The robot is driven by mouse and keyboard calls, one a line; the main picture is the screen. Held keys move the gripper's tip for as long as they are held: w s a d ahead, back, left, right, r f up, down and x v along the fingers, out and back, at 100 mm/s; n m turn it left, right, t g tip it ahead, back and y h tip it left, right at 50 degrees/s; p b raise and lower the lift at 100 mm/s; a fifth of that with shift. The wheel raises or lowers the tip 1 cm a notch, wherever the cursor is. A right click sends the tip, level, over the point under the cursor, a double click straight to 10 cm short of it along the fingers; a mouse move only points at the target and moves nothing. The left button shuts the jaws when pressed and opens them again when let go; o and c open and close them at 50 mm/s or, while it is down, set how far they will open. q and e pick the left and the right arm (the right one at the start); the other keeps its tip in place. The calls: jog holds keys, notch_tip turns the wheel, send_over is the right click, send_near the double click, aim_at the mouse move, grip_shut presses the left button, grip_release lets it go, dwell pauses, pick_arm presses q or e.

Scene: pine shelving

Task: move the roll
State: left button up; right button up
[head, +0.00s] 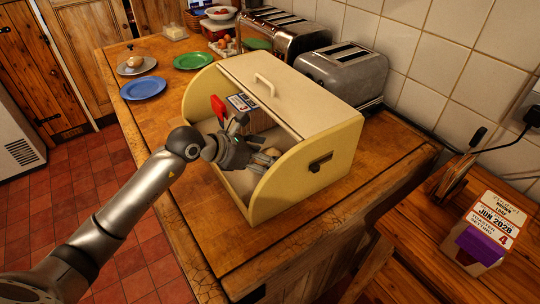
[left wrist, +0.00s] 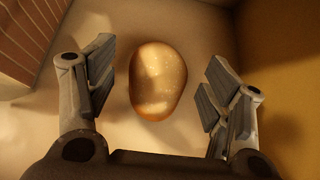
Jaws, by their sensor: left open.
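A tan, seeded roll (left wrist: 158,82) lies on the pale floor of the cream bread bin (head: 330,150). In the left wrist view it sits between the two spread fingers of my left gripper (left wrist: 160,95), with a gap on each side. In the head view my left gripper (head: 264,160) reaches into the open front of the bin, open and empty. The roll is mostly hidden there behind the fingers and the bin's side wall. Another roll (head: 135,61) rests on a plate at the back left of the counter. My right gripper is not in view.
A packaged loaf (head: 242,102) and a red thing (head: 217,107) are inside the bin at left. Toasters (head: 345,72) stand behind it. A blue plate (head: 143,88) and a green plate (head: 193,61) lie on the counter. The counter's front edge is clear.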

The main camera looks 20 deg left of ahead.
pick_arm(q)
jog(key=b+v, duration=0.1)
jog(key=v, duration=0.9)
jog(key=shift+s+b, duration=0.15)
jog(key=shift+b, duration=0.15)
jog(key=shift+r, duration=0.1)
